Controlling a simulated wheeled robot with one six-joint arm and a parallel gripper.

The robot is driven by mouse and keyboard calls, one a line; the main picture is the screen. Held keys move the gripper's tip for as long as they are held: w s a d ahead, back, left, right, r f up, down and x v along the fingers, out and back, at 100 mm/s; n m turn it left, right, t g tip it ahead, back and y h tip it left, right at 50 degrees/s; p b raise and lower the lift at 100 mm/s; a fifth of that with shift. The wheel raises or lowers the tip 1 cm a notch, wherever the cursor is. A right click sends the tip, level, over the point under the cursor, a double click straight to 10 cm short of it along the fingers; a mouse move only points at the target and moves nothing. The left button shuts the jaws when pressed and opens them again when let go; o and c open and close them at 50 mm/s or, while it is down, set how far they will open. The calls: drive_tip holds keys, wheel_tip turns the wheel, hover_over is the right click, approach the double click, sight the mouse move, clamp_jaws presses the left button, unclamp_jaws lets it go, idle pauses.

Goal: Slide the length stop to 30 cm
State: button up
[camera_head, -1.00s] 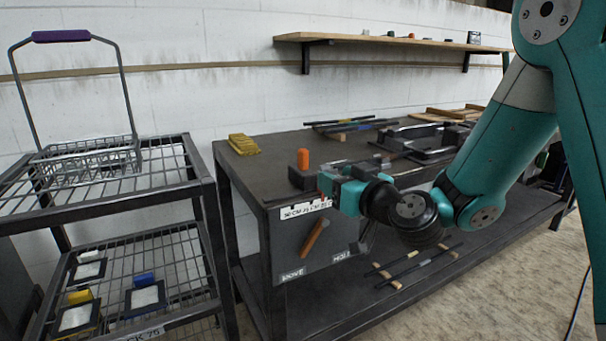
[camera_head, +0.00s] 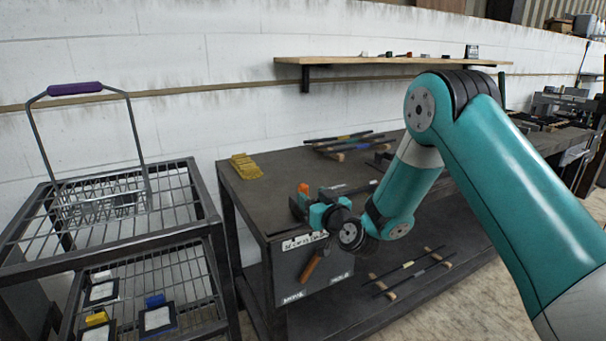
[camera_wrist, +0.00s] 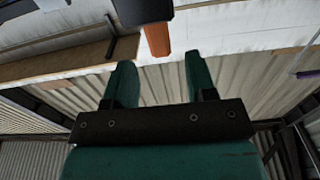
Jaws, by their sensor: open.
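The length stop is a dark block with an upright orange knob (camera_head: 304,188) near the front left corner of the dark workbench. A white scale strip (camera_head: 302,241) with printed centimetre marks runs along the bench edge; its numbers are too small to read surely. Below it, an orange-brown lever (camera_head: 313,265) hangs tilted on the grey front panel, with "MOVE" and "HOLD" labels. My gripper (camera_head: 313,206) is close beside the stop and hides part of it. In the wrist view, my open gripper (camera_wrist: 160,62) has empty jaws, with the orange knob (camera_wrist: 157,38) just beyond the fingertips.
A yellow block (camera_head: 245,167) lies on the bench's back left. Dark rods (camera_head: 345,142) lie behind. A wire rack (camera_head: 110,205) with a purple-handled basket (camera_head: 75,89) stands left of the bench. A wooden shelf (camera_head: 400,60) is on the wall.

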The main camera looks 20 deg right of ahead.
sight(305, 191)
drive_tip(key=p+x, duration=0.2)
drive_tip(key=x, duration=0.3)
drive_tip(key=shift+w+p, duration=0.3)
drive_tip(key=shift+c, duration=0.2)
